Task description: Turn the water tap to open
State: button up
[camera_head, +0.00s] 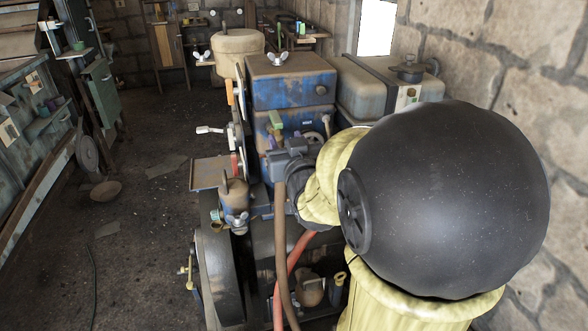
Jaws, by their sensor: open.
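A small brass tap-like fitting (187,269) sticks out at the lower left of the engine, beside the dark wheel. I take it for the water tap, but it is too small to be sure or to tell its handle's setting. My yellow and black arm fills the right foreground and reaches left over the engine. My gripper (281,155), grey at the arm's dark wrist, is open, close to the blue engine body (290,85). It is well above and right of the fitting. Its fingers are hard to make out against the engine parts, and no held thing shows.
Brown and red hoses (280,250) hang below my wrist. A dark wheel (219,270) stands at the engine's lower left. A white-tipped lever (210,130) juts left. Shelves line the left wall, a stone wall stands right, and the floor between shelves and engine is mostly clear.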

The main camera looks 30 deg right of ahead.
jog(key=s+b, duration=0.1)
jog(key=s, duration=0.2)
jog(key=s+a+b, duration=0.1)
jog(key=s+b, duration=0.1)
jog(key=shift+s, duration=0.4)
dwell(1.1)
